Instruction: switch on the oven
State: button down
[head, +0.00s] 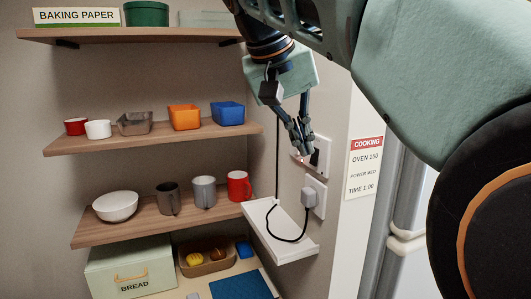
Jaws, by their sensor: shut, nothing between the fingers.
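My gripper (302,152) is shut and empty, with its fingertips at a white wall switch plate (324,147). The plate has a dark rocker to the right of the fingertips. The fingers overlap the left part of the plate; I cannot tell whether they touch it. I cannot make out an oven in this view. A white paper note (365,168) on the wall edge reads COOKING, OVEN 150, POWER MED, TIME 1:00.
Below the switch, a plug (309,197) sits in a wall socket, its black cord looping over a small white shelf (283,249). Wooden shelves (160,137) with bowls and mugs fill the left. A breadbox (131,268) stands low. My arm covers the upper right.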

aim_at(314, 156)
jog(key=a+r+n, duration=0.1)
jog(key=a+r+n+t, duration=0.1)
jog(key=a, duration=0.1)
jog(key=w+a+r, duration=0.1)
jog(key=shift+a+r+n+y, duration=0.2)
jog(key=shift+a+n+y, duration=0.1)
jog(key=shift+a+n, duration=0.1)
jog(key=shift+d+f, duration=0.1)
jog(key=w+d+f, duration=0.6)
jog(key=d+f, duration=0.1)
jog(key=f, duration=0.1)
jog(key=shift+f, duration=0.25)
